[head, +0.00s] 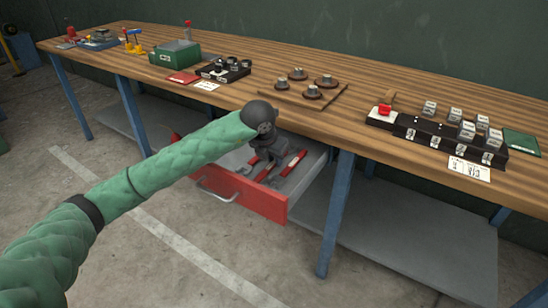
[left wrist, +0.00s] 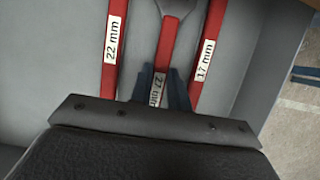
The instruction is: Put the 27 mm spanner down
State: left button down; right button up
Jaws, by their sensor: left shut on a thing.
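The 27 mm spanner (left wrist: 165,45) has a red handle with a white label, which shows upside down in the left wrist view. My left gripper (left wrist: 163,88) is shut on its handle, one dark finger on each side of the label. In the head view my left gripper (head: 268,160) reaches down into the open drawer (head: 240,193), which has a red front. The 22 mm spanner (left wrist: 115,45) lies to the left of the held one and the 17 mm spanner (left wrist: 207,55) to the right. I cannot tell whether the held spanner touches the drawer floor. My right gripper is not in view.
The wooden workbench (head: 370,120) stands above the drawer, its edge close behind my left wrist. Pucks, a black rack (head: 445,135) and a green box (head: 176,53) occupy the top.

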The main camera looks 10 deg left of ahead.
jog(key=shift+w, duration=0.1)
pick_arm(q)
jog(key=c, duration=1.5)
grip_release()
jog(key=shift+o, duration=0.9)
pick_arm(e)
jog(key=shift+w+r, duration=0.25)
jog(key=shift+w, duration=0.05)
